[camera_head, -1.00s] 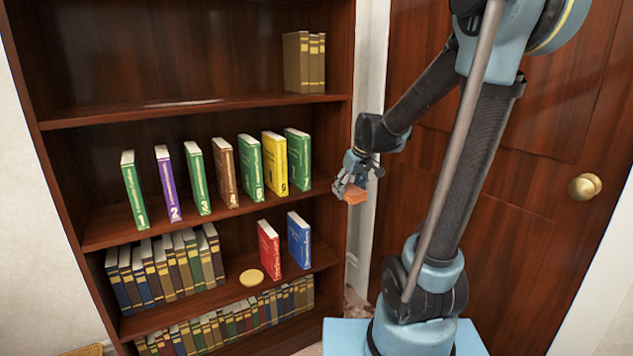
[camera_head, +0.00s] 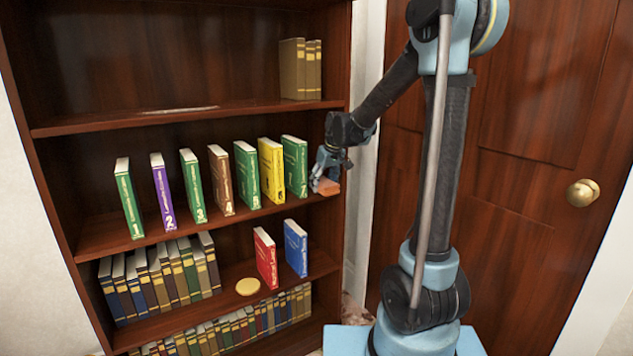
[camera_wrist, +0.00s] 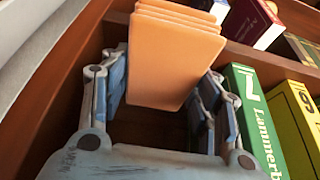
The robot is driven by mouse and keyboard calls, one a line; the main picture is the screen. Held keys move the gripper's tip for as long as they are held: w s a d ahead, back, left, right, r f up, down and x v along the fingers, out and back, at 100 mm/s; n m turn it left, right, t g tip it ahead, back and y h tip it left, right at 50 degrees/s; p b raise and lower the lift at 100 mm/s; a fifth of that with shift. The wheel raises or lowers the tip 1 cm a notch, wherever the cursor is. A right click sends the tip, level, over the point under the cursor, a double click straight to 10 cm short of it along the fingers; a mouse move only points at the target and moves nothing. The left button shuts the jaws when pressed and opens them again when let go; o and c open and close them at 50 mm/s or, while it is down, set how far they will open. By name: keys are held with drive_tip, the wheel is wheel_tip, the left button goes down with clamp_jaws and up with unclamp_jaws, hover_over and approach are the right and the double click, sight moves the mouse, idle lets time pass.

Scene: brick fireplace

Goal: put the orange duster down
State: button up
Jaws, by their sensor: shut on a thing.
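The orange duster (camera_head: 328,187) is in my gripper (camera_head: 325,178) at the right end of the bookcase's middle shelf (camera_head: 225,228). In the wrist view the duster (camera_wrist: 172,62) is a layered orange block between the two fingers of my gripper (camera_wrist: 160,100). The gripper is shut on it. The green book numbered 7 (camera_head: 295,166) stands just left of the gripper; it also shows in the wrist view (camera_wrist: 256,120). Whether the duster touches the shelf cannot be told.
Numbered books stand in a row, with a yellow one (camera_head: 271,170) beside the green one. A red book (camera_head: 265,257), a blue book (camera_head: 296,247) and a yellow disc (camera_head: 247,287) are on the shelf below. A door (camera_head: 540,120) is at right.

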drive_tip(key=shift+w+a, duration=0.5)
drive_tip(key=shift+w, duration=0.25)
drive_tip(key=shift+w+a, duration=0.5)
drive_tip(key=shift+w, duration=0.25)
drive_tip(key=shift+w+a, duration=0.5)
drive_tip(key=shift+w, duration=0.25)
drive_tip(key=shift+s+f, duration=0.1)
drive_tip(key=shift+f, duration=0.2)
drive_tip(key=shift+f, duration=0.15)
drive_tip(key=o, duration=0.9)
drive_tip(key=shift+o, duration=0.2)
